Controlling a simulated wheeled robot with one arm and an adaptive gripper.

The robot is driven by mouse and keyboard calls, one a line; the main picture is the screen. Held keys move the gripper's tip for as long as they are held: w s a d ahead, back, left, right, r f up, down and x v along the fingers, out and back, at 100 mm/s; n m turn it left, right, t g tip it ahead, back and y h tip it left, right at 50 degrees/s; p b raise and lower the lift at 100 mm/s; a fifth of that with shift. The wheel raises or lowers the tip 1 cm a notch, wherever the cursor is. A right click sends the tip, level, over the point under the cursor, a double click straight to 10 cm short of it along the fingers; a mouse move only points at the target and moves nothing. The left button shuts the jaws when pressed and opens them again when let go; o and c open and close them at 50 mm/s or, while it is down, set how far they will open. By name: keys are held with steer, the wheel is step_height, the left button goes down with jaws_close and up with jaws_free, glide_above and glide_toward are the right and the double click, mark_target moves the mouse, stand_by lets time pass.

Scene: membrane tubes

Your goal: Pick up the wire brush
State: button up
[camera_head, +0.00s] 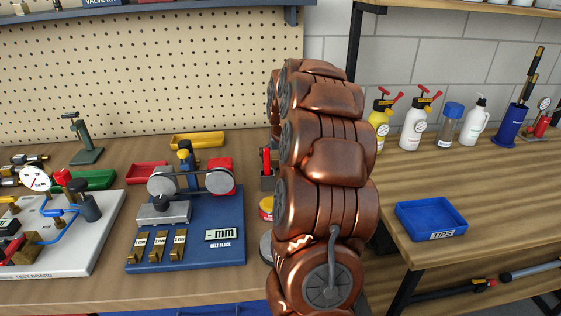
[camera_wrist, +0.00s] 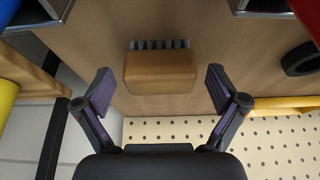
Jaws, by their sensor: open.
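The wire brush (camera_wrist: 160,72) shows in the wrist view as a tan-brown block with a row of grey bristles along its upper edge in the picture. It lies on the wooden bench top (camera_wrist: 100,30). My gripper (camera_wrist: 159,82) is open, with one dark, purple-padded finger to each side of the brush. Clear gaps show between the fingers and the block, and nothing is held. In the head view my copper-coloured arm stands in front, and neither the brush nor my gripper can be made out.
In the wrist view a black ring (camera_wrist: 300,60) lies right of the brush, near a yellow tray edge (camera_wrist: 290,106) and the pegboard (camera_wrist: 180,130). In the head view a blue belt block board (camera_head: 190,225) stands left of my arm, a blue TIPS tray (camera_head: 432,219) right.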

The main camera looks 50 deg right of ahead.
steer(key=c, duration=1.3)
steer(key=shift+o, duration=0.2)
steer(key=shift+r+b, duration=0.5)
steer(key=shift+r, duration=4.5)
